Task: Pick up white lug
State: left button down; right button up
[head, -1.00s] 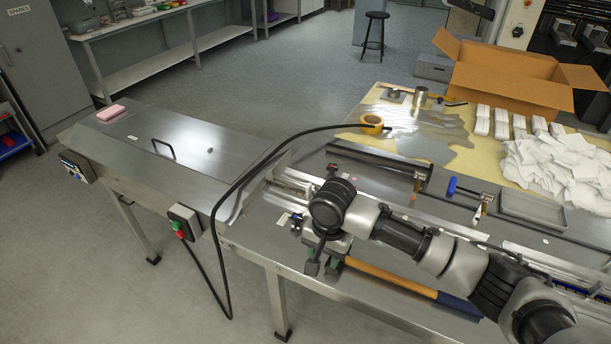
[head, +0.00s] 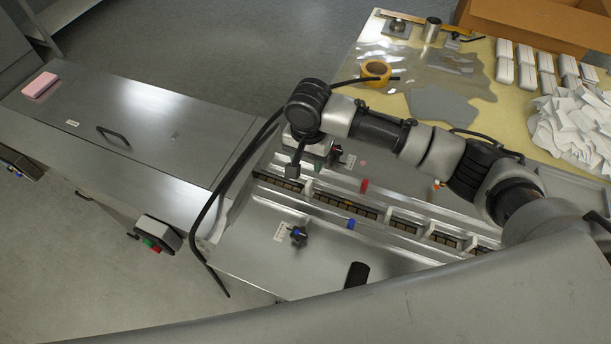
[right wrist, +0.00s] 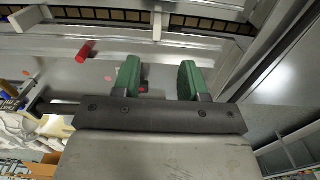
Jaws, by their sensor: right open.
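White lugs stand along the dark conveyor chain in the metal channel. In the head view one white lug (head: 308,187) is at the channel's left part, close to my right gripper (head: 312,162), and another white lug (head: 388,214) is further right. In the right wrist view a white lug (right wrist: 157,24) stands at the chain, ahead of the fingers. The right gripper's green-padded fingers (right wrist: 158,78) are apart, with nothing held between them. The gripper is on the far side of the channel, apart from the lugs. My left gripper is not in view.
A red cylinder (head: 364,185) and a blue one (head: 350,224) flank the channel; the red one also shows in the wrist view (right wrist: 85,51). A black cable (head: 222,185) arches at the left. A control box (head: 157,235) hangs on the front edge. Yellow tape (head: 375,72) lies behind.

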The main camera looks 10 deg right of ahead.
aim_at(309, 182)
jog(key=f, duration=0.3)
jog(key=shift+s+f, duration=0.15)
jog(key=shift+s, duration=0.2)
jog(key=shift+w+f, duration=0.1)
jog(key=shift+f, duration=0.2)
notch_tip(309, 182, down, 4)
jog(key=shift+f+p, duration=0.15)
jog(key=shift+p, duration=0.7)
jog(key=shift+f, duration=0.4)
jog(key=shift+c, duration=0.3)
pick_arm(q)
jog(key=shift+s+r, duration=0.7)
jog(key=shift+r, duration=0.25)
pick_arm(e)
grip_shut()
